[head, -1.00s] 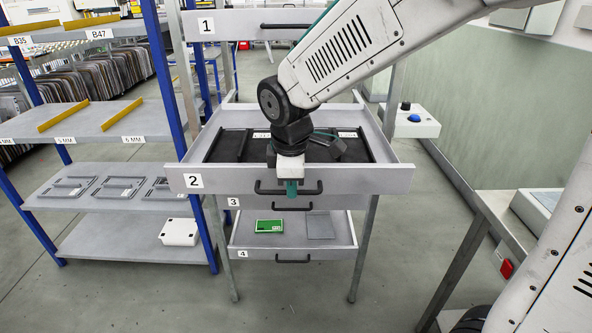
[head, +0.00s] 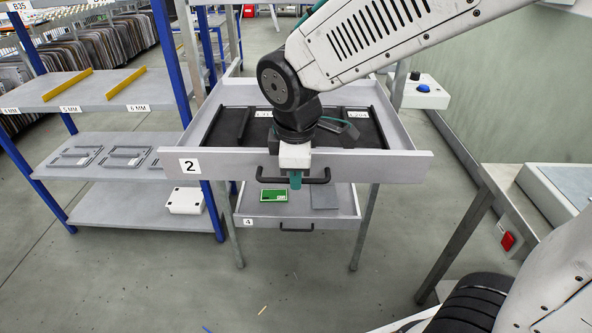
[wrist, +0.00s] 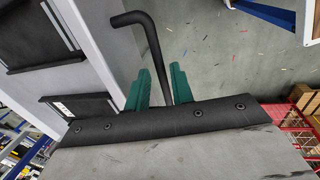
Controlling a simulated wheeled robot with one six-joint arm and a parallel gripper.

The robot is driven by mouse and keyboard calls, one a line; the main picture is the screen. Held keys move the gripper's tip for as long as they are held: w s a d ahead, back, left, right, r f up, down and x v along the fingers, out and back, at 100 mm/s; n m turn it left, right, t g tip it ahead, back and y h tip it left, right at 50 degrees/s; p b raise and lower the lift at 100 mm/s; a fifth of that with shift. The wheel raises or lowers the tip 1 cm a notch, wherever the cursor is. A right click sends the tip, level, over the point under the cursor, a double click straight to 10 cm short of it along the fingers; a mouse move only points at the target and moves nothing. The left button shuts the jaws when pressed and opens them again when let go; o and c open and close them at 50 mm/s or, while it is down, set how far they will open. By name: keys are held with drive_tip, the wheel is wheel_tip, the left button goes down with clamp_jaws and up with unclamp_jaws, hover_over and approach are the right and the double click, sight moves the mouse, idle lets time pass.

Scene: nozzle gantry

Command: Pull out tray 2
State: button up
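Tray 2 (head: 355,164) is a grey drawer with a "2" label, pulled well out of the rack with its front towards me. Its black bar handle (head: 320,179) is on the front. The exact contact is partly hidden. Black inserts with white labels lie inside the tray.
A blue-legged shelf (head: 140,208) stands left. A grey table (head: 500,181) with a red switch (head: 507,241) is on the right.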

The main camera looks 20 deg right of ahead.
drive_tip(key=shift+o, duration=0.2)
drive_tip(key=shift+r, duration=0.1)
wheel_tip(320, 180, up, 7)
drive_tip(key=s, duration=0.1)
drive_tip(key=shift+s+a+r, duration=0.2)
drive_tip(key=shift+s, duration=0.05)
idle(0.4)
drive_tip(key=s+d+f+m, duration=0.1)
drive_tip(key=s+d+m, duration=1.2)
drive_tip(key=s+m, duration=0.1)
drive_tip(key=shift+s+d+g+y, duration=0.3)
drive_tip(key=shift+s+g, duration=0.1)
drive_tip(key=shift+s, duration=0.3)
